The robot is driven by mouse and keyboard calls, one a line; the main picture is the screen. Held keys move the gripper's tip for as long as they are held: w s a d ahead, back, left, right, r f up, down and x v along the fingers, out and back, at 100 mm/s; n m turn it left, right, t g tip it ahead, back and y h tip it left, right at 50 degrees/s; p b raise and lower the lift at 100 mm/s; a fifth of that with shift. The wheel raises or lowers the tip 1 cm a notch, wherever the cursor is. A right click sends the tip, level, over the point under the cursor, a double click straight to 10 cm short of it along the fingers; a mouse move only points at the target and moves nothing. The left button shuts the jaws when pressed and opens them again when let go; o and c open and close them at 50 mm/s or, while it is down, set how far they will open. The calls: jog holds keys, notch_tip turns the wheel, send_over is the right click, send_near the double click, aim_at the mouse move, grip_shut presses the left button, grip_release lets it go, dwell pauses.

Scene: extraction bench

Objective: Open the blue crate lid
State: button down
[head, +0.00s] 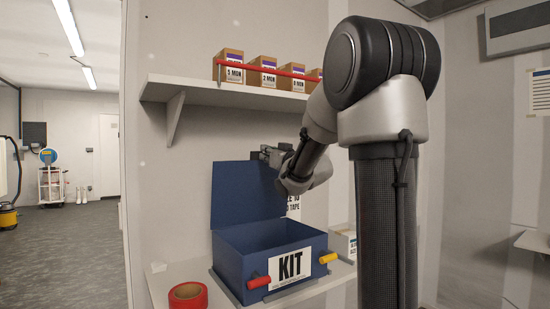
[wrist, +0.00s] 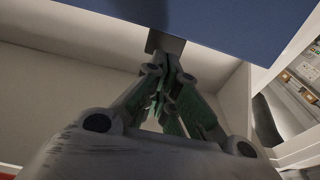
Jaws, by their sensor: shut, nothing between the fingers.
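The blue crate (head: 228,265) stands on the lower shelf with a white KIT label on its front. Its blue lid (head: 240,190) stands up at the back, so the crate is open. The inside is in shadow and its contents cannot be made out. My gripper (head: 265,154) is at the top edge of the lid, with part of my arm in front of the lid's right side. In the wrist view my gripper (wrist: 165,50) is shut and empty, its tips at the edge of the blue lid (wrist: 235,25). Whether they touch it is unclear.
A red handle (head: 258,282) and a yellow handle (head: 328,258) stick out at the crate's front. A red tape roll (head: 188,296) lies left on the lower shelf (head: 160,280). Above, a shelf (head: 190,89) carries several boxes behind a red bar. A white box (head: 343,243) stands right.

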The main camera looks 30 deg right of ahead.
jog(key=w, duration=0.3)
jog(key=shift+r, duration=0.25)
jog(key=shift+w+a, duration=0.1)
jog(key=w+g, duration=0.2)
jog(key=w, duration=0.7)
jog(key=shift+w+a+r+g, duration=0.2)
jog(key=shift+r+g, duration=0.1)
jog(key=shift+r, duration=0.15)
jog(key=shift+s, duration=0.1)
